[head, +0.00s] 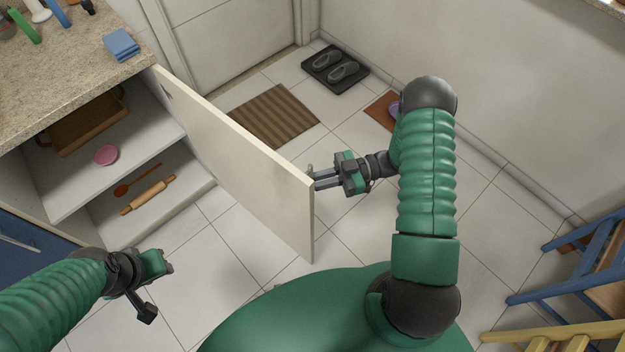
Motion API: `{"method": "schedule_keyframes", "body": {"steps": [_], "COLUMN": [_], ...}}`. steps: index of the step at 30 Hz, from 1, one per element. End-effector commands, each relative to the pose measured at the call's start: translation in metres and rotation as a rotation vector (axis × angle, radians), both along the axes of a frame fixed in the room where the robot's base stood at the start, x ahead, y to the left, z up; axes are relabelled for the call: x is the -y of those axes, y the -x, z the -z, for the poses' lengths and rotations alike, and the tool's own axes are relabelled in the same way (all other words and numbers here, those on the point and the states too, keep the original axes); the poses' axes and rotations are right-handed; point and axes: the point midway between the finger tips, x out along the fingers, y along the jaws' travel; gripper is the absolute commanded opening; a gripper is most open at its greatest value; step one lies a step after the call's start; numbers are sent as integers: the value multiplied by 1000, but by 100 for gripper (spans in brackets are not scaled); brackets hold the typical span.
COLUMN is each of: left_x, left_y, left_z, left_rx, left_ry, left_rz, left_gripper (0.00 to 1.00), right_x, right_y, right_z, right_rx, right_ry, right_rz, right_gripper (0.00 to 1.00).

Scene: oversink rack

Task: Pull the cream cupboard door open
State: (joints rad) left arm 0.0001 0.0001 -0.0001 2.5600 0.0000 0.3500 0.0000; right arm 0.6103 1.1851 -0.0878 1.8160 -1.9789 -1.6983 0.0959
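The cream cupboard door (235,155) stands swung wide open, out over the floor, hinged at the counter's right end. My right gripper (317,180) is at the door's outer side, by its free edge. Its fingers point left at the door, close together. A small metal piece, perhaps the handle (310,168), shows beside the fingertips. The door hides part of this spot, so I cannot tell whether the fingers grip it. My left gripper (158,287) is empty, its fingers apart, over the floor in front of the cupboard.
The open cupboard has shelves with a wooden tray (85,122), a pink bowl (106,155), a rolling pin (147,197) and a wooden spoon (137,181). A striped mat (275,116) and a shoe tray (318,57) lie beyond the door. Blue chair (570,262) at right.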

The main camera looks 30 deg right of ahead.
Motion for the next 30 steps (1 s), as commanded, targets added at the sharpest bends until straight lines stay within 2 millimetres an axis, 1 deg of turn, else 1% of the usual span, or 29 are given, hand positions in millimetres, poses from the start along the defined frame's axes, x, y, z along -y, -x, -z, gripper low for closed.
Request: {"method": "schedule_keyframes", "body": {"steps": [9, 10, 14, 26, 29, 30], "left_x": [0, 0, 0, 0, 0, 0], "left_y": [0, 0, 0, 0, 0, 0], "left_z": [0, 0, 0, 0, 0, -1], "left_rx": [0, 0, 0, 0, 0, 0], "left_ry": [0, 0, 0, 0, 0, 0], "left_rz": [0, 0, 0, 0, 0, 0], "left_gripper": [34, 34, 34, 34, 34, 34], "right_x": [2, 2, 3, 3, 11, 17], "right_y": [0, 0, 0, 0, 1, 2], "right_z": [1, 1, 1, 1, 1, 1], "right_rx": [-2, -2, -1, 0, 1, 1], "right_ry": [-3, -3, -3, -4, -3, -3], "right_rz": [0, 1, 1, 1, 3, 4], "right_gripper": [0, 15, 32, 32, 32, 32]}}
